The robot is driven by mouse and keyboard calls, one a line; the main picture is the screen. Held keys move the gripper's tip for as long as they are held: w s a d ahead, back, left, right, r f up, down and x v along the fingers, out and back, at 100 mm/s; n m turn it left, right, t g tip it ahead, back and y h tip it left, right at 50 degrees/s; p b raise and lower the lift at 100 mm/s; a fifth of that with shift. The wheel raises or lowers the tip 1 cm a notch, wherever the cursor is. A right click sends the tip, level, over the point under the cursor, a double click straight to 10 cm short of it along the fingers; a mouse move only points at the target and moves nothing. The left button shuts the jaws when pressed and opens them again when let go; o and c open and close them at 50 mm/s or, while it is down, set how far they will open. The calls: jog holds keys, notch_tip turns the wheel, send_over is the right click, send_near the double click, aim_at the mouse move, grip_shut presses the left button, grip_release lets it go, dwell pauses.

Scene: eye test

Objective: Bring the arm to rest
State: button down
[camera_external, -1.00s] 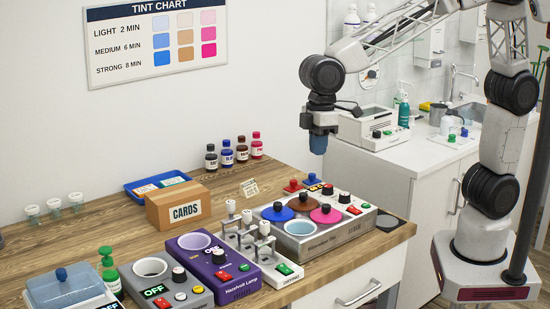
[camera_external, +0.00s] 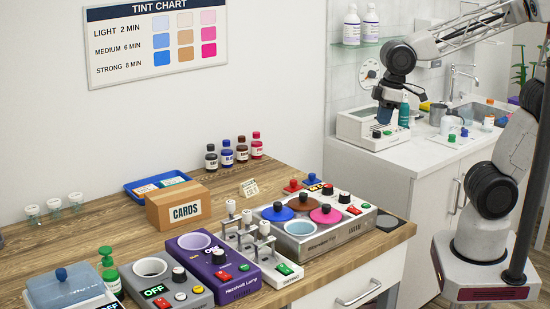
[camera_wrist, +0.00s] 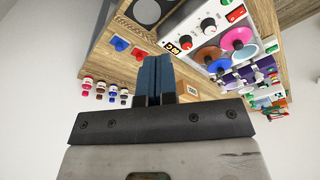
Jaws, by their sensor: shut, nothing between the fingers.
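My gripper (camera_external: 384,115) is raised at the right of the room, in front of the white device on the back counter in the external view. In the wrist view my gripper (camera_wrist: 157,62) shows its two blue fingers side by side, shut with nothing held. It touches nothing that I can see. The wooden bench (camera_external: 110,225) stands to the left of it and lower.
A white device (camera_external: 352,127) and several bottles stand on the back counter (camera_external: 405,152). A machine with coloured lids (camera_external: 335,238), a purple lamp unit (camera_external: 215,270) and a cards box (camera_external: 180,205) crowd the bench. A dark pole (camera_external: 530,190) stands beside my arm.

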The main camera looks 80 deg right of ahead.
jog(key=s+d+f+m, duration=0.1)
jog(key=s+d+f, duration=0.2)
jog(key=s, duration=0.6)
jog(key=shift+d+m+t+h, duration=0.3)
jog(key=shift+d+m, duration=0.1)
jog(key=shift+d, duration=0.75)
jog(key=c, duration=1.8)
grip_release()
jog(key=shift+c, duration=0.2)
